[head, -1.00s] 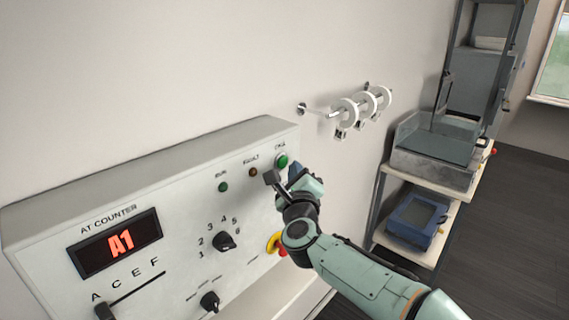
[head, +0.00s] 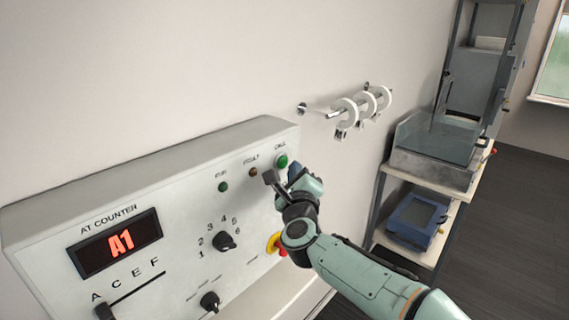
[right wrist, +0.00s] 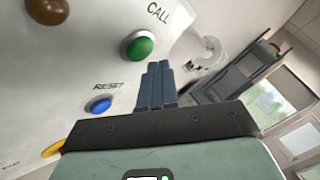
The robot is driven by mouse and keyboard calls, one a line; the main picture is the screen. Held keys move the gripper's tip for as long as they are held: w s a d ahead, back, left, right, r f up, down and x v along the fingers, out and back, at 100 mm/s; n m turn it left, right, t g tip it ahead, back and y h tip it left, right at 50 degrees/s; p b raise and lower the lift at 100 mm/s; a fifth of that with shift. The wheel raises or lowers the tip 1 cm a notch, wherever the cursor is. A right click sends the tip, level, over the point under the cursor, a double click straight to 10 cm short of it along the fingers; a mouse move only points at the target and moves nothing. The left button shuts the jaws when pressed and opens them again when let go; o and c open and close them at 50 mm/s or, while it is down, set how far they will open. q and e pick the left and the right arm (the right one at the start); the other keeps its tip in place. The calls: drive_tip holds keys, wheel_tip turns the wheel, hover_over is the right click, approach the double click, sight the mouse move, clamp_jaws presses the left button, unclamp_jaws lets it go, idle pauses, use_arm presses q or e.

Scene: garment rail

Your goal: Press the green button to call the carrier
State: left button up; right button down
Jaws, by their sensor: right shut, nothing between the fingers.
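The green CALL button (head: 282,161) is at the upper right of the grey control panel (head: 180,180). It also shows in the right wrist view (right wrist: 140,46), beside the tips of my right gripper (right wrist: 160,66). My right gripper (head: 292,172) is shut and empty, just below the green button in the head view. I cannot tell whether its fingertips touch the panel; they appear apart from the button. My left gripper is not in view.
A blue RESET button (right wrist: 100,105) lies below the green one. A yellow and red emergency knob (head: 274,243) is close to my right wrist. Rotary knobs (head: 224,241) and small lamps (head: 223,187) are on the panel. Wall hooks with rings (head: 362,106) and a shelf cart (head: 432,170) stand right.

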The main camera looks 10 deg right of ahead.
drive_tip(key=shift+w+a, duration=0.1)
drive_tip(key=shift+w+a, duration=0.1)
drive_tip(key=shift+w, duration=0.15)
